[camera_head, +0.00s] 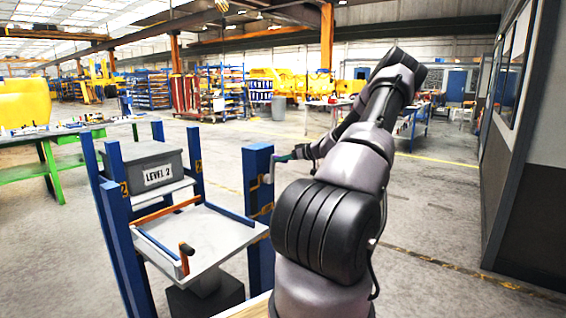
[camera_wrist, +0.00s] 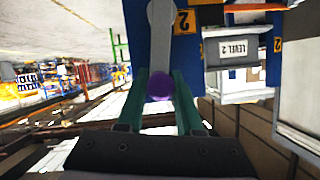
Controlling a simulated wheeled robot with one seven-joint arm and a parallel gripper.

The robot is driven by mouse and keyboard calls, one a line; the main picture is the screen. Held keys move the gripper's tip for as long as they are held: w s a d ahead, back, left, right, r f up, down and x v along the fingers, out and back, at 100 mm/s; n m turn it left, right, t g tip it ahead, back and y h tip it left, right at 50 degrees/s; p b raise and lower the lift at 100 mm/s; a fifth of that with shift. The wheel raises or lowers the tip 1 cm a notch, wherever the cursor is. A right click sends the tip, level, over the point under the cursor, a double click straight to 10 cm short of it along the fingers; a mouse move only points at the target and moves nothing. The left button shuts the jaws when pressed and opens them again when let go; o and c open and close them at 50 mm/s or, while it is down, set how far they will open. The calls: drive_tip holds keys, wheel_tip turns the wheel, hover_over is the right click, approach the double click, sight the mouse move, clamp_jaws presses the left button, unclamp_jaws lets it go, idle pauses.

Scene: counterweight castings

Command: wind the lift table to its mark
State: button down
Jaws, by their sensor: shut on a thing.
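The lift table's pale platform (camera_head: 205,232) stands between blue posts, with an orange bar along its far edge and an orange upright at its near edge. It looks lower than the pale ledge under a grey block bearing a LEVEL 2 sign (camera_head: 159,174). Yellow marks with a 2 (camera_head: 124,188) are on the posts. A grey crank arm (camera_wrist: 160,35) with a purple knob (camera_wrist: 159,87) is on the right blue post (camera_head: 257,205). My gripper (camera_head: 287,156) is at that post; in the wrist view its green fingers (camera_wrist: 160,84) are shut on the knob.
A green-framed bench (camera_head: 40,160) with small items stands at the left. A dark-walled booth (camera_head: 525,170) stands at the right. The floor (camera_head: 420,215) between my arm and the booth is clear. Racks and yellow machines are far back.

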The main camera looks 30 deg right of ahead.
drive_tip(key=shift+s+a+f, duration=0.1)
drive_tip(key=shift+s+a, duration=0.05)
drive_tip(key=shift+a, duration=0.3)
drive_tip(key=shift+s+a+f, duration=0.1)
drive_tip(key=shift+s+a, duration=0.05)
drive_tip(key=shift+a, duration=0.35)
drive_tip(key=c, duration=0.6)
unclamp_jaws()
drive_tip(key=shift+r, duration=0.1)
drive_tip(key=shift+d, duration=0.2)
drive_tip(key=v, duration=1)
drive_tip(key=shift+s+r, duration=0.15)
drive_tip(key=shift+s, duration=0.15)
